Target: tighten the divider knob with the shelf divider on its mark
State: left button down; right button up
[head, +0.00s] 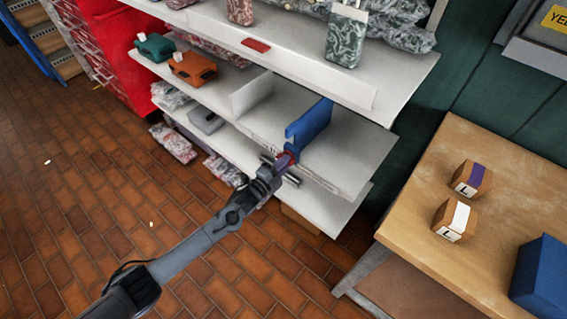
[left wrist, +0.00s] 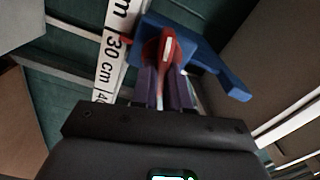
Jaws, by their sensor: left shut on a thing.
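The blue shelf divider (head: 309,127) stands upright at the front edge of the middle shelf. It also shows in the left wrist view (left wrist: 226,78). The red divider knob (left wrist: 166,50) has a white line on it and sits at the divider's front. My left gripper (head: 286,159) reaches the shelf edge and is shut on the knob, its purple fingers on both sides of it. A white scale strip (left wrist: 112,50) runs beside the divider, with "30 cm" readable and a small red bit next to it. I cannot tell the exact reading. My right gripper is not in view.
A white divider (head: 251,94) stands left of the blue one, with bare shelf between. Orange (head: 194,69) and teal (head: 155,47) items stand further left. A wooden table (head: 500,165) with two small boxes and a blue bin (head: 540,275) is at the right.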

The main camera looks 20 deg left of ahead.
pick_arm(q)
jog(key=shift+f+m, duration=0.2)
jog(key=shift+m, duration=0.8)
jog(key=c, duration=1.1)
grip_release()
jog(key=shift+r, duration=0.1)
jog(key=shift+p+v, duration=1.9)
jog(key=shift+v, duration=3.5)
